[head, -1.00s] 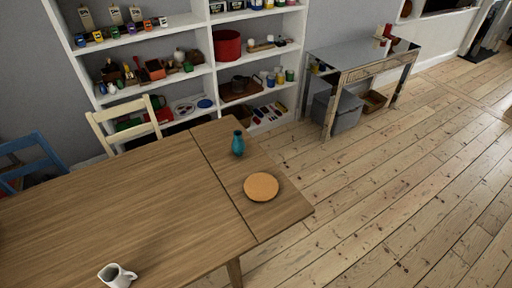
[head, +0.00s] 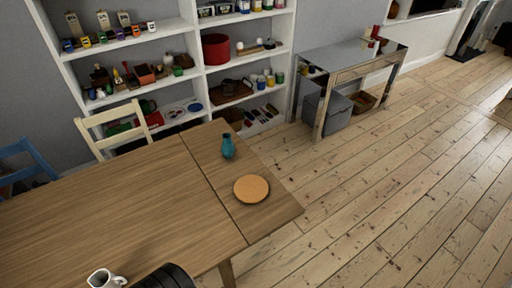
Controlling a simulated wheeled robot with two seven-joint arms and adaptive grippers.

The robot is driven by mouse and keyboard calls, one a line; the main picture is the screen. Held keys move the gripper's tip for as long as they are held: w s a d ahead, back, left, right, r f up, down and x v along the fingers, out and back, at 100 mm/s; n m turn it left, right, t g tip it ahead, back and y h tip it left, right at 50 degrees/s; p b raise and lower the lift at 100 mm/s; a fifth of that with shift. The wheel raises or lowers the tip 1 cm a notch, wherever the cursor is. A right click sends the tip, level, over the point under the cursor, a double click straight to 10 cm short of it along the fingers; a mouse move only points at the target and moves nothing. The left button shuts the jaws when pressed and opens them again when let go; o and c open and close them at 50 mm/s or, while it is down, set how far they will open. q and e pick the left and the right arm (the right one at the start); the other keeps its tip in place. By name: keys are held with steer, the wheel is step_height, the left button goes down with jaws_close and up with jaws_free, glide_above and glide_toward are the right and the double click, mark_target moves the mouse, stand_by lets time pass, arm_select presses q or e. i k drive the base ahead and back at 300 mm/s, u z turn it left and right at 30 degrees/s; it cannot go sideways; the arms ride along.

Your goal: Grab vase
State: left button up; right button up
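A small teal vase (head: 228,147) stands upright on the right part of the wooden table (head: 120,205), near its far edge. A round, flat, light-brown board (head: 251,189) lies just in front of it.
A cream chair (head: 118,128) and a blue chair (head: 28,160) stand along the far side. White shelves (head: 198,62) and a mirrored side table (head: 350,62) are behind. The floor at right is clear.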

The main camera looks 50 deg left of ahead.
mark_target(228, 148)
steer(key=i, duration=4)
steer(key=u, duration=4.35)
steer(key=i, duration=0.1)
steer(key=z, duration=0.45)
